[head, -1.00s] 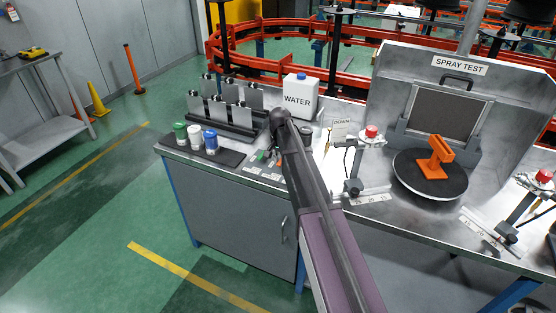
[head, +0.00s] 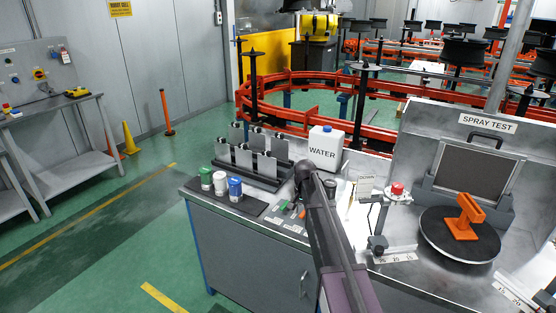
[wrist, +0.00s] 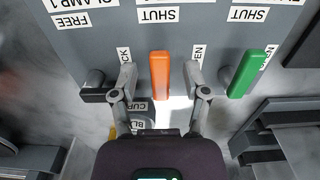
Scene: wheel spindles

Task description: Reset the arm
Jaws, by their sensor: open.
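My arm (head: 330,240) reaches over the grey workbench (head: 250,230) in the head view; its end hides most of my gripper there. In the wrist view my gripper (wrist: 161,72) is open, with one finger on each side of an orange handle (wrist: 160,78). I cannot tell whether the fingers touch it. A green handle (wrist: 247,73) lies to the right and a black one (wrist: 97,90) to the left. White labels such as SHUT and FREE mark the grey panel (wrist: 190,30).
A WATER container (head: 325,150) and a rack of grey plates (head: 250,165) stand behind my arm. Green, white and blue capped pots (head: 220,183) stand left. An orange part (head: 463,215) sits on a black turntable (head: 440,240) at right. Green floor is open at left.

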